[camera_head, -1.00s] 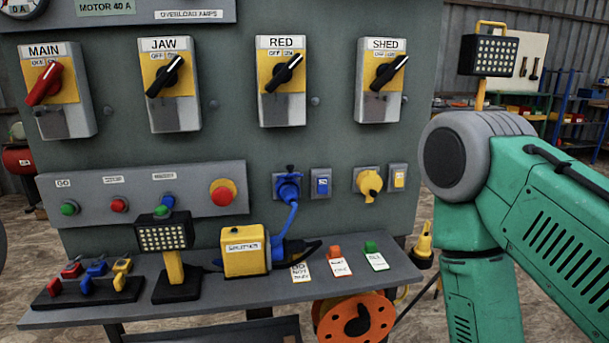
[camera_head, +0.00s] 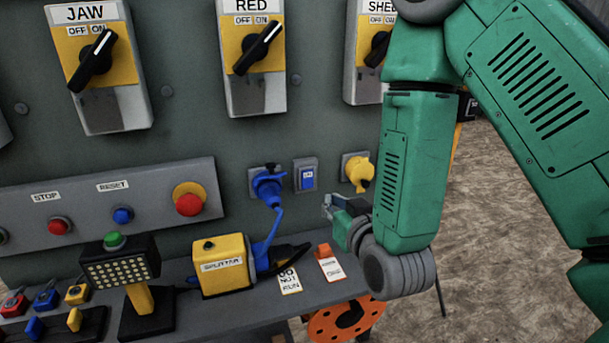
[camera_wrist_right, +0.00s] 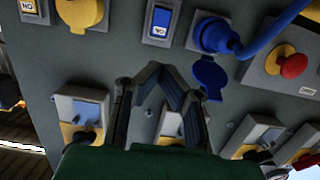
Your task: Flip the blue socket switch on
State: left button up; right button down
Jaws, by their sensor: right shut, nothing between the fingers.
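The blue socket switch (camera_head: 308,179) is a small blue rocker in a grey box on the panel, between the blue socket with its plug (camera_head: 267,186) and the yellow socket (camera_head: 359,172). My right gripper (camera_head: 327,205) is shut and empty, just below and right of the switch in the head view. In the wrist view, turned upside down, the blue switch (camera_wrist_right: 160,20) shows at the top, beyond the closed fingertips (camera_wrist_right: 157,70), with a gap between them in the picture. Whether the fingertips touch the panel cannot be told. My left gripper is out of view.
A shelf below the panel holds the yellow splitter box (camera_head: 222,265), a small lamp (camera_head: 120,262) and tags (camera_head: 289,280). The blue cable (camera_head: 271,236) hangs from the plug to the splitter. An orange reel (camera_head: 335,322) sits below the shelf.

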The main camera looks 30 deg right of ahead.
jog(key=shift+a, duration=0.1)
jog(key=b, duration=0.4)
send_near(307, 174)
jog(key=x, duration=0.8)
jog(key=shift+s+f, duration=0.1)
